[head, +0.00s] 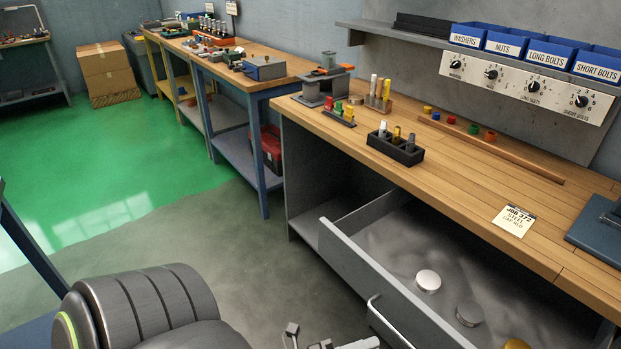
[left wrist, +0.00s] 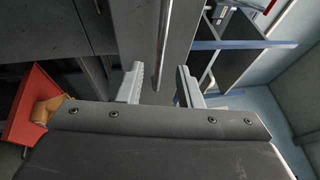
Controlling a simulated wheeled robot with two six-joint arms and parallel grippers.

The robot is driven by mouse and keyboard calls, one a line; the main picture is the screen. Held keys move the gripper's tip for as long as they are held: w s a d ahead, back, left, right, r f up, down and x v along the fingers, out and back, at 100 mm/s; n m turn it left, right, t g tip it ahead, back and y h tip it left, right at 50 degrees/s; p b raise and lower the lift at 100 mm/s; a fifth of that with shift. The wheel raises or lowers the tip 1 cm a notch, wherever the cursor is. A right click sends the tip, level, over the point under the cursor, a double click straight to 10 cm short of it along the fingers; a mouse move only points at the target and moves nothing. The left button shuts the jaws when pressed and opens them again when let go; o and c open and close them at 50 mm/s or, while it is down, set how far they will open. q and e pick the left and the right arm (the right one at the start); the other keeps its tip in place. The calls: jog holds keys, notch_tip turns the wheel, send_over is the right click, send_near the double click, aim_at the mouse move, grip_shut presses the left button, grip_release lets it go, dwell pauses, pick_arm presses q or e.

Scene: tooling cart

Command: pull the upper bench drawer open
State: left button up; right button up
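The upper bench drawer (head: 345,250) stands pulled well out from under the wooden bench top, with its grey inside showing. Its bar handle (head: 385,322) is on the front panel, near the bottom edge of the head view. My left gripper (left wrist: 158,88) is open in the left wrist view, its fingers apart on either side of the handle's end (left wrist: 163,45). I cannot tell whether the handle lies between the fingers in depth; no finger visibly touches it. In the head view the gripper is partly cut off at the bottom, left of the handle. My right gripper is not in view.
Round tins (head: 428,281) lie in the drawer. The bench top (head: 455,180) holds a black block with bottles (head: 395,148), a job card (head: 514,220) and coloured caps. A blue-legged bench (head: 262,170) stands behind left. Floor between is clear.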

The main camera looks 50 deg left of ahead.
pick_arm(q)
jog(key=b+v, duration=0.2)
jog(key=v, duration=0.9)
jog(key=shift+s+a, duration=0.1)
jog(key=shift+s, duration=0.05)
